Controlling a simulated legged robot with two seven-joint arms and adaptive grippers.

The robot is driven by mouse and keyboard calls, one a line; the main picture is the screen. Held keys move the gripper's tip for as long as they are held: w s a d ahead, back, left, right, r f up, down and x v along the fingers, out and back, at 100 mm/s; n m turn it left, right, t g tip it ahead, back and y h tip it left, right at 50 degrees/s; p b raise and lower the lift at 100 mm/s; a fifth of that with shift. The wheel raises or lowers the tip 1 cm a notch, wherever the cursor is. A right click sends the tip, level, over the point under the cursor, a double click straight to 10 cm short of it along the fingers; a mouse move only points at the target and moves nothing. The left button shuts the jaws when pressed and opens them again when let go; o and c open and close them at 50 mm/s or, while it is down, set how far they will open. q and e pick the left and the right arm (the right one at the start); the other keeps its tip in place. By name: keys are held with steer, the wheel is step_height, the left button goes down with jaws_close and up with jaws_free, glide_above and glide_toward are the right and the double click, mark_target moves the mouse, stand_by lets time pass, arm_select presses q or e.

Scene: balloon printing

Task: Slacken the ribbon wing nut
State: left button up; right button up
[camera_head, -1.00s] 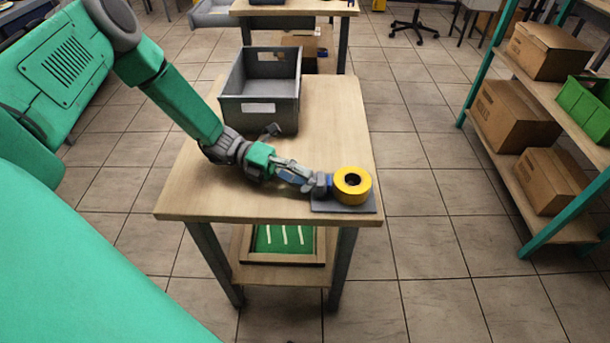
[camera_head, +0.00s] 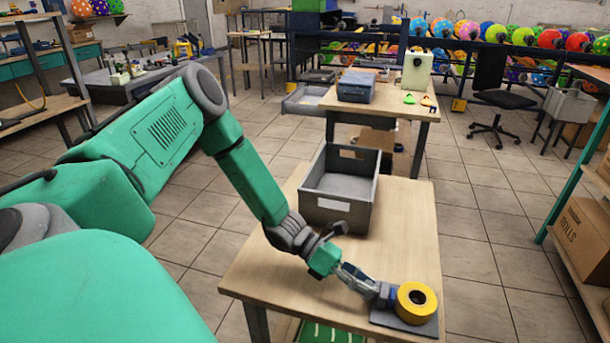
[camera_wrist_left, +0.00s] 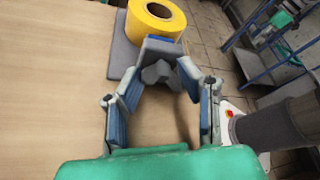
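The yellow ribbon roll (camera_head: 416,302) sits on a dark grey base plate (camera_head: 388,318) at the near right corner of the wooden table. In the left wrist view the roll (camera_wrist_left: 155,18) is at the top. A grey wing-shaped nut (camera_wrist_left: 160,73) stands out in front of a blue-grey block (camera_wrist_left: 160,48) below the roll. My left gripper (camera_wrist_left: 159,82) is open, with one blue-padded finger on each side of the wing nut. Small gaps seem to show, but contact is hard to judge. In the head view the gripper (camera_head: 372,290) covers the nut. My right gripper is not in view.
A grey open bin (camera_head: 340,188) stands at the back of the same table (camera_head: 270,270). A second table (camera_head: 380,107) with a blue-grey case (camera_head: 356,86) is behind it. Shelving with cartons (camera_head: 583,240) is at the right. The table front is mostly clear.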

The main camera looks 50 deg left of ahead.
arm_select(q)
steer(key=shift+s+d+r+m+t+y, duration=0.1)
steer(key=shift+m+t+y, duration=0.25)
steer(key=shift+m, duration=0.25)
steer(key=shift+s+d+m+t+y, duration=0.1)
steer(key=shift+m+t+y, duration=0.2)
steer(key=shift+m, duration=0.3)
steer(key=shift+m+t+y+b, duration=0.25)
steer(key=shift+m+t+b, duration=0.3)
steer(key=shift+m, duration=0.25)
steer(key=shift+s+m+t+y+b, duration=0.25)
steer(key=shift+m+t+y+b, duration=0.25)
steer(key=shift+m, duration=0.5)
steer(key=p+v, duration=0.6)
steer(key=v, duration=0.6)
steer(key=shift+a+r+p, duration=0.15)
steer(key=shift+p, duration=0.2)
steer(key=shift+s+a+r+p, duration=0.1)
steer(key=shift+s+a+p, duration=0.25)
steer(key=shift+a, duration=0.05)
steer(key=shift+s+a, duration=0.1)
